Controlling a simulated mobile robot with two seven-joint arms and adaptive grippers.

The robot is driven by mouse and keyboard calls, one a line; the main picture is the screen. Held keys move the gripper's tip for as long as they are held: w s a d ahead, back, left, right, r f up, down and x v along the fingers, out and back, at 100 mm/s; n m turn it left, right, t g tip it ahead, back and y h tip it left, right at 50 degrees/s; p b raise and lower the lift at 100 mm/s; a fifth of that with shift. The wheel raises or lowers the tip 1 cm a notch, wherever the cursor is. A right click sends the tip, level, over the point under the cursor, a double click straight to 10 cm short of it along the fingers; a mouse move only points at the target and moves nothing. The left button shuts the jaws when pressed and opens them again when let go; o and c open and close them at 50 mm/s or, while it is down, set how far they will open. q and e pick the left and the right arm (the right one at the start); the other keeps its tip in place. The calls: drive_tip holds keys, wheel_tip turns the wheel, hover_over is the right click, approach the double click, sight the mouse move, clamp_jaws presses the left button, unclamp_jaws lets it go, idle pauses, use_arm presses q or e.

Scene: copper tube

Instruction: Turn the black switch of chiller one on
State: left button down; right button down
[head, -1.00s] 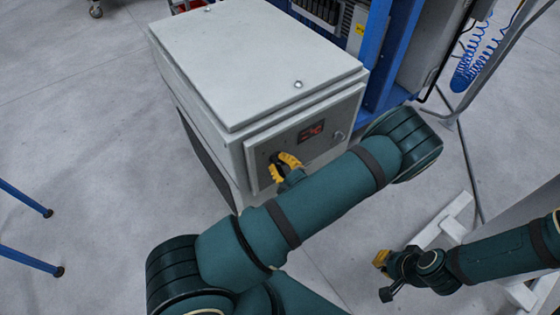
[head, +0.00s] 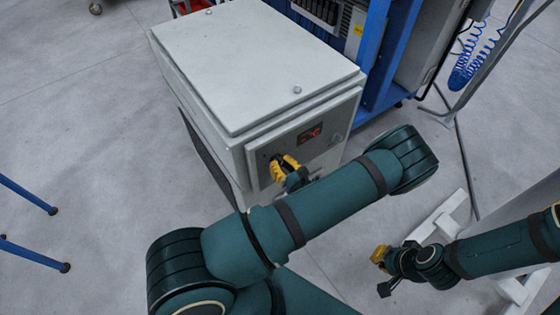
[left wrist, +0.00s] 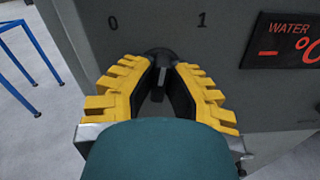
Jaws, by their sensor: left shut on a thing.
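The chiller is a light grey box (head: 250,62) in the head view, with a grey front panel. Its black switch (left wrist: 160,60) shows in the left wrist view, below and between the panel marks 0 (left wrist: 112,23) and 1 (left wrist: 202,20). My left gripper (head: 279,168) is at the panel; its yellow fingers (left wrist: 163,72) are shut on the switch, one on each side. The switch is partly hidden, so its exact setting is hard to tell. My right gripper (head: 380,257) is at the lower right, away from the chiller; its opening is too small to judge.
A red display (left wrist: 283,40) reading WATER sits right of the switch. A blue frame (head: 385,62) stands behind the chiller. Blue legs (head: 28,195) stand at the left, and a white base (head: 440,218) lies at the right.

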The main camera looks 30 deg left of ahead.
use_arm(q)
drive_tip(key=m+p, duration=0.1)
drive_tip(key=m, duration=0.2)
drive_tip(key=shift+r+m, duration=0.1)
drive_tip(key=shift+m, duration=0.2)
drive_tip(key=shift+w+m, duration=0.1)
drive_tip(key=shift+m, duration=1.5)
drive_tip(key=shift+p, duration=0.3)
drive_tip(key=c, duration=1)
unclamp_jaws()
drive_tip(key=v, duration=1.2)
